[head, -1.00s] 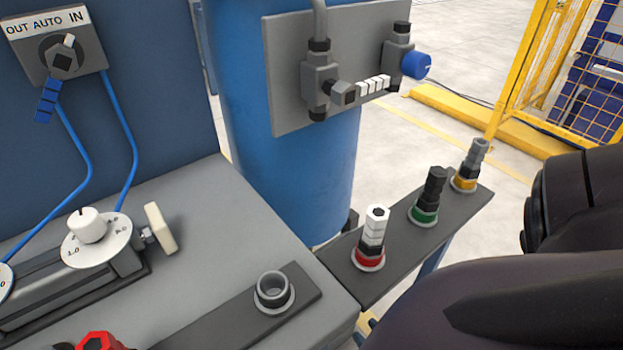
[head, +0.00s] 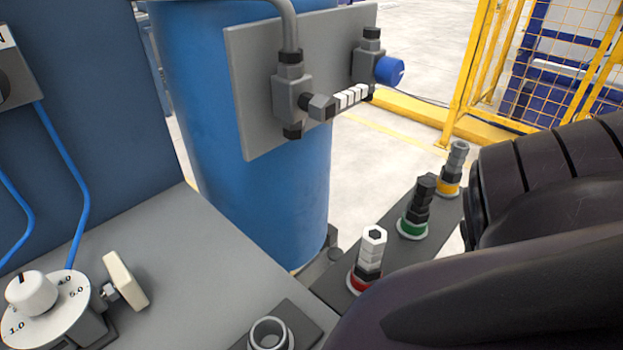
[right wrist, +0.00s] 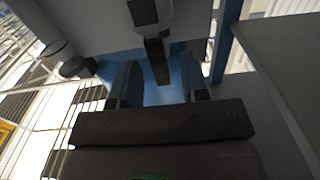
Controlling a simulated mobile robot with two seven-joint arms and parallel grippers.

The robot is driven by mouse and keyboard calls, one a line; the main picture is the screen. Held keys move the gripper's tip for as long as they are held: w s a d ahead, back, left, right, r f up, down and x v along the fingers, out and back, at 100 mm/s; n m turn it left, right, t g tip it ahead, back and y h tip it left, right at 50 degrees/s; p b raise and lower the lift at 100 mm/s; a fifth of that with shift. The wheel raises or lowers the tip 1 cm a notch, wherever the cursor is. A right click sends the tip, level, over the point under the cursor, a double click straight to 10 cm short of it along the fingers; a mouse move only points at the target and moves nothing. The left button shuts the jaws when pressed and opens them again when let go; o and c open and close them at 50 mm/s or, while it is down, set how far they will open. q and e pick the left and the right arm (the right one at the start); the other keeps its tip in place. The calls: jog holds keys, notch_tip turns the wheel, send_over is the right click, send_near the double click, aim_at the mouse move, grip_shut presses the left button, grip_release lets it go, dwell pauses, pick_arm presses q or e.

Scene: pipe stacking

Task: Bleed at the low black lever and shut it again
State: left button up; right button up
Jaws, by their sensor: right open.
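The black lever (right wrist: 158,60) shows in the right wrist view, pointing down from a dark fitting (right wrist: 143,12). My right gripper (right wrist: 160,68) is open, with one finger on each side of the lever in the picture. Whether the fingers reach the lever in depth I cannot tell; no contact is clear. In the head view a dark grey fitting (head: 336,252) shows low at the foot of the blue tank (head: 240,120), partly hidden. My right arm covers the lower right there, and its gripper is out of sight. My left gripper is not in view.
A narrow shelf (head: 345,299) carries fittings with red, green and yellow collars close to my right arm. A grey bench (head: 180,260) with a white dial knob (head: 32,293) is at the left. A yellow mesh fence (head: 480,75) stands behind.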

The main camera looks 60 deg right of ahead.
jog(key=shift+x, duration=0.95)
grip_shut()
